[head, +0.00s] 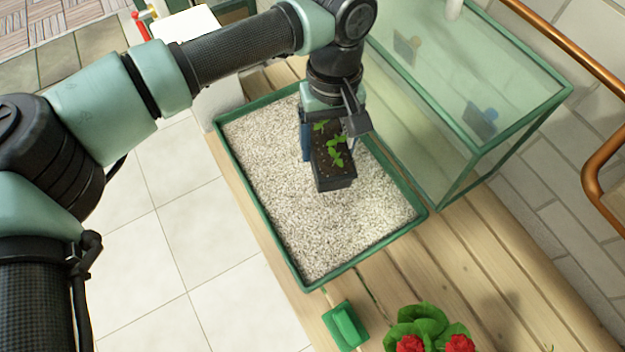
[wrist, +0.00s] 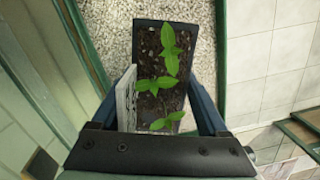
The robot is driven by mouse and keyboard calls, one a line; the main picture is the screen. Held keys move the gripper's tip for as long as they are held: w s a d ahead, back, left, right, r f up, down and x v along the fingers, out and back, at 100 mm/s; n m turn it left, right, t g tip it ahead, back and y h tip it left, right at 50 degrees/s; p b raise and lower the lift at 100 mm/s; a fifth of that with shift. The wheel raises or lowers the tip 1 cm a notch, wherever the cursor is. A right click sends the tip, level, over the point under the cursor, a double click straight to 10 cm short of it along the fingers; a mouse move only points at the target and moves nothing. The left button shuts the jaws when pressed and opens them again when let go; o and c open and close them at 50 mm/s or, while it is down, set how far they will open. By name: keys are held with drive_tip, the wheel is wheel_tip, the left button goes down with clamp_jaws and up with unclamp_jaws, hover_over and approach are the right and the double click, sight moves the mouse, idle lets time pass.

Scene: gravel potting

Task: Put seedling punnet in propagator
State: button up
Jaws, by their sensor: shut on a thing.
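The seedling punnet (head: 336,182) is a small black rectangular pot of dark soil with several green seedlings. My gripper (head: 331,128) is shut on it, one blue finger on each side. In the wrist view the punnet (wrist: 150,42) sits between the fingers of my gripper (wrist: 160,108), with a white printed label (wrist: 125,100) at its left side. The punnet is over a green-rimmed tray (head: 262,246) filled with pale gravel (head: 290,195). How high it is above the gravel is hard to tell. No box is marked as the propagator; a green-framed glass box (head: 440,110) stands right of the tray.
A wooden bench (head: 440,270) carries the tray and glass box. A green block-like object (head: 345,325) and a red-flowered plant (head: 425,325) are at the near end. A copper-coloured rail (head: 590,165) runs at the right. Open gravel lies around the punnet.

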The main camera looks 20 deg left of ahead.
drive_tip(key=a+n+b, duration=0.1)
drive_tip(key=b, duration=0.1)
drive_tip(key=a+b, duration=0.1)
drive_tip(key=b, duration=0.1)
drive_tip(key=w+a+f+n+b, duration=0.1)
drive_tip(key=shift+a+n+b, duration=0.3)
drive_tip(key=shift+a+b, duration=0.05)
drive_tip(key=shift+b, duration=0.05)
drive_tip(key=a+n+b, duration=0.1)
drive_tip(key=b, duration=0.1)
hover_over(305, 175)
drive_tip(key=shift+h, duration=0.4)
drive_tip(key=f, duration=0.8)
drive_tip(key=shift+w+a+f, duration=0.2)
drive_tip(key=shift+f, duration=0.15)
drive_tip(key=shift+f, duration=0.15)
drive_tip(key=o, duration=1.5)
